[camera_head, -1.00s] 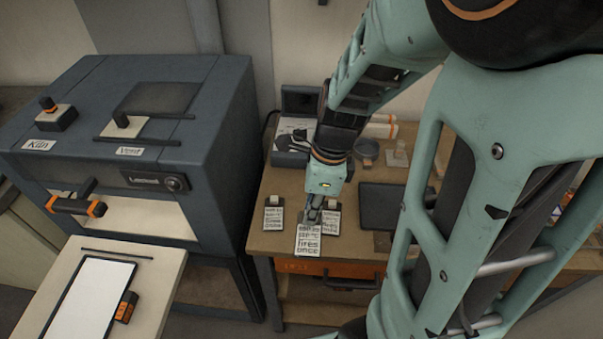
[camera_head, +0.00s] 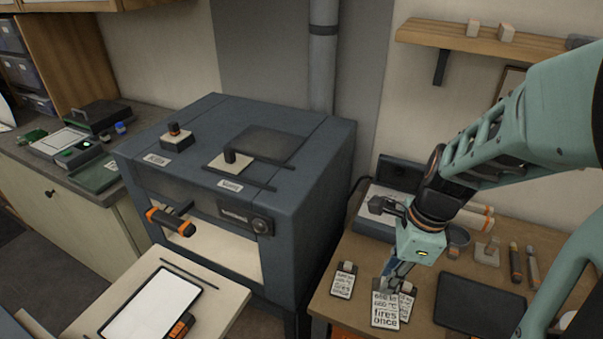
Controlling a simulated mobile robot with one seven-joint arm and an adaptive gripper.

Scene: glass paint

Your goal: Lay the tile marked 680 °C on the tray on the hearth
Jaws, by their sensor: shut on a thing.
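My gripper (camera_head: 389,284) is shut on a small light tile (camera_head: 385,312) with dark print. The print seems to read 680 °C, and "fires once" is clear below it. The tile is at the front of the wooden bench; I cannot tell whether it touches the top. A second printed tile (camera_head: 343,281) lies to its left, and a third (camera_head: 406,302) is partly hidden behind the held one. The tray (camera_head: 150,302), white with a dark rim, lies empty on the pale hearth (camera_head: 222,309), left of my gripper.
The dark kiln (camera_head: 240,165) stands between the bench and the left counter, its front opening above the hearth. An orange-ended handle (camera_head: 170,222) juts out there. A black-and-orange block (camera_head: 182,326) sits beside the tray. A dark flat panel (camera_head: 478,305) lies right of the tiles.

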